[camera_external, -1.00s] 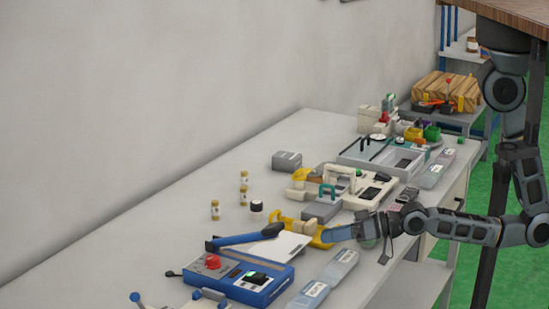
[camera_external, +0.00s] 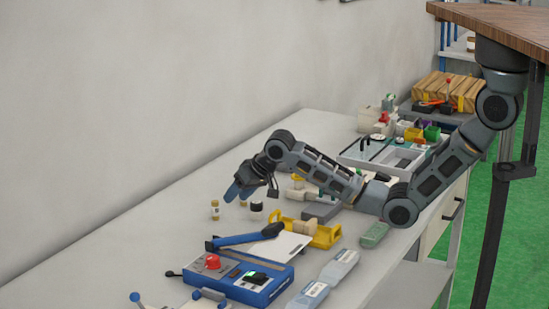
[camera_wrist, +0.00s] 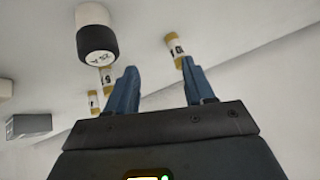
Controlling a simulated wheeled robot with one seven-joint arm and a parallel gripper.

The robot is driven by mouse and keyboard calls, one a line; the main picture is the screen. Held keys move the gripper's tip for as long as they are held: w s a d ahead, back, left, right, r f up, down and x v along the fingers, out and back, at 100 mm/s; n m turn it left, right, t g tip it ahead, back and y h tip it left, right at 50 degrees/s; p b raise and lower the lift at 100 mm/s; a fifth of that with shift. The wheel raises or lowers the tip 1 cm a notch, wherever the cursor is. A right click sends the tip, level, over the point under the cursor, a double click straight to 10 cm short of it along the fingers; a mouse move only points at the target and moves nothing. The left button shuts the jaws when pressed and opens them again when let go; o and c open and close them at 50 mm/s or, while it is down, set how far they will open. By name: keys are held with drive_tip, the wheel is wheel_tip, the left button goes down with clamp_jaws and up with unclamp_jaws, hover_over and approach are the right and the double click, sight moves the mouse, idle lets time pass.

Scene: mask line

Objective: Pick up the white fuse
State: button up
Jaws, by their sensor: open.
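Several small white fuses with gold end caps stand on the bench. In the external view one fuse (camera_external: 215,210) is left of my gripper (camera_external: 232,192), and another (camera_external: 243,202) is partly hidden near it. In the wrist view one fuse (camera_wrist: 174,46) is just beyond the right fingertip of my gripper (camera_wrist: 159,66). A second fuse (camera_wrist: 106,80) is left of the left finger, and a third (camera_wrist: 94,103) is farther left. The blue fingers are apart with nothing between them. All the fuses look white; I cannot tell which one is meant.
A black-and-white cylinder (camera_wrist: 95,32) stands close to the fuses, also in the external view (camera_external: 256,210). A grey box (camera_wrist: 30,125) is at the left in the wrist view. A yellow tray (camera_external: 327,238) and a blue control box (camera_external: 262,292) are nearer. The bench along the wall is clear.

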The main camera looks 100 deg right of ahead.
drive_tip(key=s+d+r+g+b, duration=0.1)
drive_tip(key=s+d+r+g, duration=0.1)
drive_tip(key=s+d+g, duration=0.45)
drive_tip(key=shift+w+d+f+m+t+y, duration=0.15)
drive_tip(key=shift+w+d+f+t, duration=0.45)
drive_tip(key=shift+f, duration=0.55)
drive_tip(key=shift+w+d+f+m+t+y, duration=0.25)
drive_tip(key=shift+w+d+f, duration=0.2)
drive_tip(key=shift+d+f, duration=0.6)
drive_tip(key=shift+w+d+f+m+t+y, duration=0.1)
drive_tip(key=shift+w+d+f+t, duration=0.45)
drive_tip(key=shift+f, duration=0.75)
clamp_jaws()
